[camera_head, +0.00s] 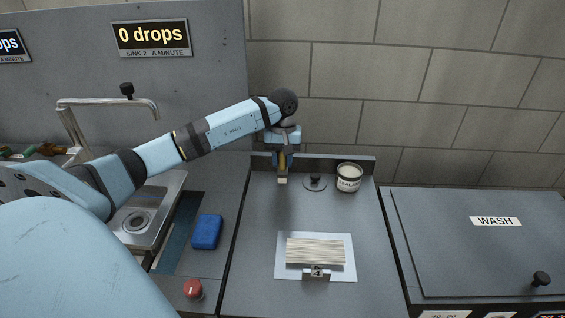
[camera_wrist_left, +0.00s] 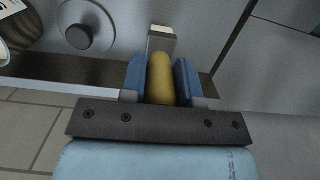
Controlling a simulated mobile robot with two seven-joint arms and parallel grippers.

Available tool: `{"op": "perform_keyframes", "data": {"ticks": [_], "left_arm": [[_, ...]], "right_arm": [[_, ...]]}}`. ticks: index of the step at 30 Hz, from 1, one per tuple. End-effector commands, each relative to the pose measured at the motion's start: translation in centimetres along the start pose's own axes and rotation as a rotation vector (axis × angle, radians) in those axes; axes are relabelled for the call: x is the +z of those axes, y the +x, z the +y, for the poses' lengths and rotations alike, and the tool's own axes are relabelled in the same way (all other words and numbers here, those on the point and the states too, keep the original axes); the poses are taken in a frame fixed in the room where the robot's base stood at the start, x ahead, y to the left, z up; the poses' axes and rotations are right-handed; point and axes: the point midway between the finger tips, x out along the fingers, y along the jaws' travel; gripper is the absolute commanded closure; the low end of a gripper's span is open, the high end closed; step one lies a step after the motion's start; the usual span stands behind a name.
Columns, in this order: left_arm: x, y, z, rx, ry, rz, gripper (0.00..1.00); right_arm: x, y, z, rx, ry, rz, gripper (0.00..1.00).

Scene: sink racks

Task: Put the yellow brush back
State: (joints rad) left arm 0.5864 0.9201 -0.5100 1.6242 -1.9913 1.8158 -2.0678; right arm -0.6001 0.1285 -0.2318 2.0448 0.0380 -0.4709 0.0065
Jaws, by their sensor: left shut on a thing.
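My left gripper (camera_head: 283,165) is shut on the yellow brush (camera_head: 282,161) near the back edge of the grey counter section. The brush hangs below the gripper with its pale end (camera_head: 282,180) down, close to the counter; I cannot tell whether it touches. In the left wrist view, the brush's rounded yellow handle (camera_wrist_left: 160,78) sits between the two blue fingers (camera_wrist_left: 160,82), with the pale block beyond it. My right gripper is not in view.
A round lid with a knob (camera_head: 315,183) lies just right of the brush, beside a labelled tub (camera_head: 348,178). A stack of pale strips on a metal plate (camera_head: 283,271) lies in front. A blue sponge (camera_head: 206,232), sink and faucet (camera_head: 105,103) are left.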

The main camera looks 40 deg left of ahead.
Motion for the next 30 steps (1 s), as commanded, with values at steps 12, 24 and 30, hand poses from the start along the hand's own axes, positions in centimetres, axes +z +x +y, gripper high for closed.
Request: {"op": "perform_keyframes", "data": {"ticks": [12,24,30], "left_arm": [[-0.2,1.5,-0.1,-0.001,0.000,0.001,0.95],[-0.2,1.6,0.0,-0.001,0.000,0.000,0.46],[-0.2,0.5,0.0,0.000,0.000,0.003,0.46]], "right_arm": [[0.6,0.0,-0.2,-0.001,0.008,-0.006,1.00],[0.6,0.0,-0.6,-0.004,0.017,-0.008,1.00],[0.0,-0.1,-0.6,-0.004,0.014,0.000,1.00]]}}
